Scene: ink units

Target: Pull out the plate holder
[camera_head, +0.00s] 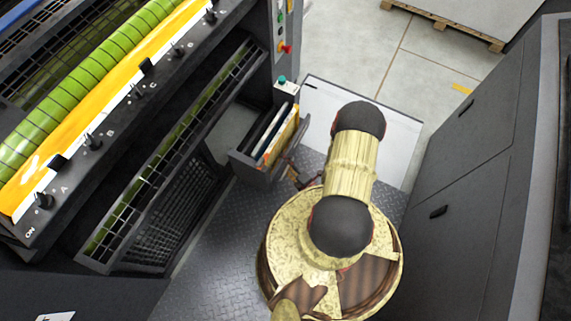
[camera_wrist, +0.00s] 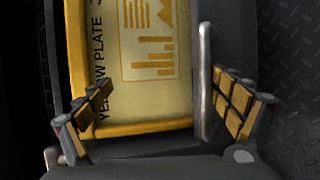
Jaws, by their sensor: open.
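The plate holder (camera_head: 257,173) is a dark narrow box standing out from the press, with upright plates in it, one with a yellow edge. In the wrist view a yellow plate (camera_wrist: 150,70) with printed lettering and bar marks fills the middle. A grey bar handle (camera_wrist: 206,85) runs along the plate's right side. My gripper (camera_wrist: 163,88) is open, its two padded fingers on either side of the handle. The right finger is close to the handle; I cannot tell whether they touch. In the head view my arm hides most of the gripper, beside the holder.
The press (camera_head: 150,150) with green and yellow rollers and black knobs stands at the left. A dark cabinet (camera_head: 460,180) stands at the right. Patterned metal floor (camera_head: 215,235) lies between them. A pallet (camera_head: 440,22) is at the back.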

